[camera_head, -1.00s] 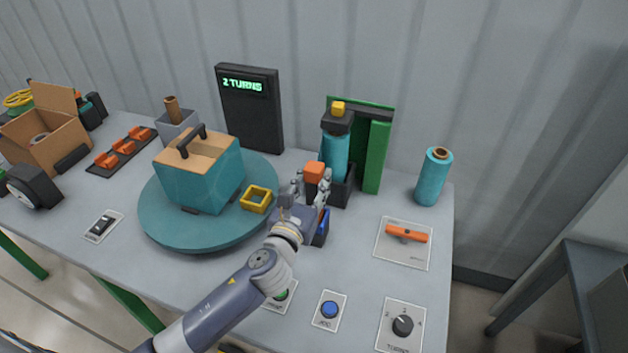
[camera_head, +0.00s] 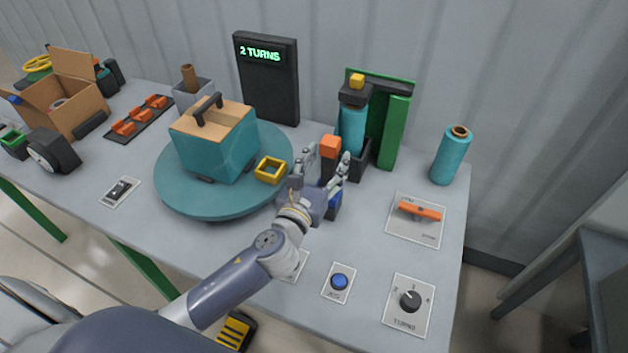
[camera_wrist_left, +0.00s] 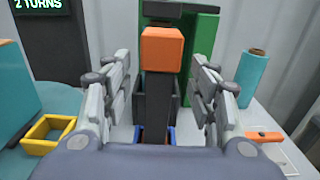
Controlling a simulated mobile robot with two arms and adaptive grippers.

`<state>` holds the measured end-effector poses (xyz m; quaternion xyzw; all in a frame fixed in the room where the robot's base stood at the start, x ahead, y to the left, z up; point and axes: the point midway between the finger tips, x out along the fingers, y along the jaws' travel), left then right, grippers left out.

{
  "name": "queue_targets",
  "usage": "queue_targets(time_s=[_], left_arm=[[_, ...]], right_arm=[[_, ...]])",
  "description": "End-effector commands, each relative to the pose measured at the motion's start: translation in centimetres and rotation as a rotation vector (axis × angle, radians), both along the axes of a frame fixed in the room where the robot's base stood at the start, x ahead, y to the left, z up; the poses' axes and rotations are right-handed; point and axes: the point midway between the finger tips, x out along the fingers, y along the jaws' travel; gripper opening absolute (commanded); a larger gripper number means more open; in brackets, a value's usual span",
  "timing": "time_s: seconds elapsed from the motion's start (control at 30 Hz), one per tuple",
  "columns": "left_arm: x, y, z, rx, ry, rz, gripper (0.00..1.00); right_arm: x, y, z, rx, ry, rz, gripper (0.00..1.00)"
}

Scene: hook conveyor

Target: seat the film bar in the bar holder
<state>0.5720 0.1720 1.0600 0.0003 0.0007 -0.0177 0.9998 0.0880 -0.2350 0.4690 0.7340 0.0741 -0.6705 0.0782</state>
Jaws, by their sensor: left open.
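The film bar, a dark upright post with an orange block on top (camera_head: 330,146), stands just in front of the film roll stand. It also shows in the wrist view (camera_wrist_left: 162,50). Its foot appears to be within a blue socket (camera_head: 335,206), mostly hidden by my gripper. A yellow square frame (camera_head: 270,170), likely the bar holder, sits empty on the turntable beside the teal box. It shows at the left of the wrist view (camera_wrist_left: 47,133). My left gripper (camera_head: 325,164) is open, with one finger on each side of the bar and visible gaps. My right gripper is not in view.
The teal turntable (camera_head: 180,195) bears a teal box (camera_head: 215,150) with a handle. A green film stand (camera_head: 393,132) rises behind the bar. A loose teal roll (camera_head: 451,157) stands at right. Control panels line the front; a screen (camera_head: 267,85) reads 2 TURNS.

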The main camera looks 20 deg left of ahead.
Motion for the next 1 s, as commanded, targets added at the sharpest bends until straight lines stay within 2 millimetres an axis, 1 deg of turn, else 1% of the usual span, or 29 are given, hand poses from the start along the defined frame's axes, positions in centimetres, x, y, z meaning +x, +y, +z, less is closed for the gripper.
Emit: queue_targets(time_s=[0.03, 0.1, 0.3, 0.4, 0.5, 0.7, 1.0], left_arm=[[-1.2, 0.1, -0.1, 0.001, 0.003, -0.001, 0.54], [-2.6, 0.1, -0.1, 0.0, 0.003, 0.0, 0.54], [-6.4, 0.2, -0.1, -0.001, 0.002, 0.0, 0.54], [-7.8, 0.3, -0.1, -0.001, 0.002, 0.0, 0.54], [-8.8, 0.4, 0.0, 0.0, 0.001, 0.001, 0.54], [-9.6, 0.4, 0.1, 0.0, -0.001, 0.001, 0.54], [-9.6, 0.4, 0.1, 0.0, -0.001, 0.0, 0.54]], right_arm=[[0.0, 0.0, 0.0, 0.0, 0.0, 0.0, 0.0], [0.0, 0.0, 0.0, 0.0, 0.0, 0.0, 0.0], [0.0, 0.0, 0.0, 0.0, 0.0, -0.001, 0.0], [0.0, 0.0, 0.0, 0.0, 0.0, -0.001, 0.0], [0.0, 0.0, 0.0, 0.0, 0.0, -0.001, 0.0], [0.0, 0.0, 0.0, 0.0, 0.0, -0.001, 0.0], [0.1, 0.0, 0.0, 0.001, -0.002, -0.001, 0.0]])
